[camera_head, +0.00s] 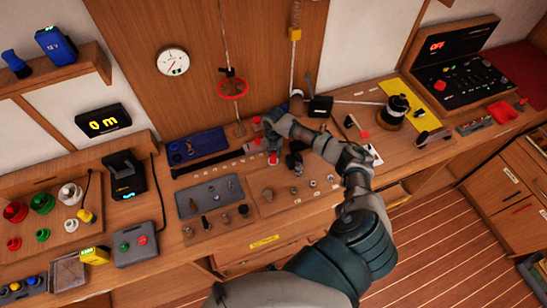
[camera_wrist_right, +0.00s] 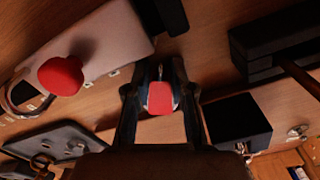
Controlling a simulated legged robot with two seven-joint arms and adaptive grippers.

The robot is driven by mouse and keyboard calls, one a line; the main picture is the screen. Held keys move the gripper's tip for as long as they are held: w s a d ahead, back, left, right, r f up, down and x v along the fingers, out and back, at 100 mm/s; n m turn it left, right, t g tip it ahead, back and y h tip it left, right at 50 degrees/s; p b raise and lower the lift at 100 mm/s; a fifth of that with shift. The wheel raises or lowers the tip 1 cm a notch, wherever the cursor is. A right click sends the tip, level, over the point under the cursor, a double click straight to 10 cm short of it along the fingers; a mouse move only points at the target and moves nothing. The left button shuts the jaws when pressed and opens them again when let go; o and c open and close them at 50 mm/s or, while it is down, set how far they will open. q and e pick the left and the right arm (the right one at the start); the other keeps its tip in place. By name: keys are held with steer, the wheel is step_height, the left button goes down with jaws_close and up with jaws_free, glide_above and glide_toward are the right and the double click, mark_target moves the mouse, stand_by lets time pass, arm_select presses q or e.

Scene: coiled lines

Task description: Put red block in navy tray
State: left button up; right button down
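The navy tray (camera_head: 197,146) lies on the wooden bench, left of my right gripper in the head view. My right gripper (camera_head: 275,150) is low over the bench, pointing down, and my arm partly covers that area. A small red block (camera_head: 273,159) shows at its fingertips. In the right wrist view the red block (camera_wrist_right: 160,98) sits between the two fingers (camera_wrist_right: 160,88). Dark and pale surfaces lie close on both sides of it, and I cannot tell whether the fingers press on it. My left gripper is not in view.
A grey tray (camera_head: 210,196) with small parts lies left of my gripper. A red round knob (camera_wrist_right: 61,76) and a black box (camera_wrist_right: 238,122) flank the gripper in the wrist view. A red ring (camera_head: 233,89) hangs behind. A black spool (camera_head: 394,110) stands at right.

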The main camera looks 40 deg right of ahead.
steer(key=shift+a, duration=0.15)
steer(key=shift+r, duration=0.35)
step_height(320, 180, up, 9)
steer(key=b, duration=0.1)
steer(key=s+a+r+m+b, duration=0.1)
steer(key=a+r+m, duration=0.1)
steer(key=a+m, duration=0.9)
steer(key=s+a+r+m+b, duration=0.1)
steer(key=a+r+m+b, duration=0.1)
steer(key=a+m, duration=0.9)
steer(key=shift+s+m, duration=0.4)
steer(key=shift+m, duration=2.6)
steer(key=shift+w+r, duration=0.1)
steer(key=shift+r, duration=0.05)
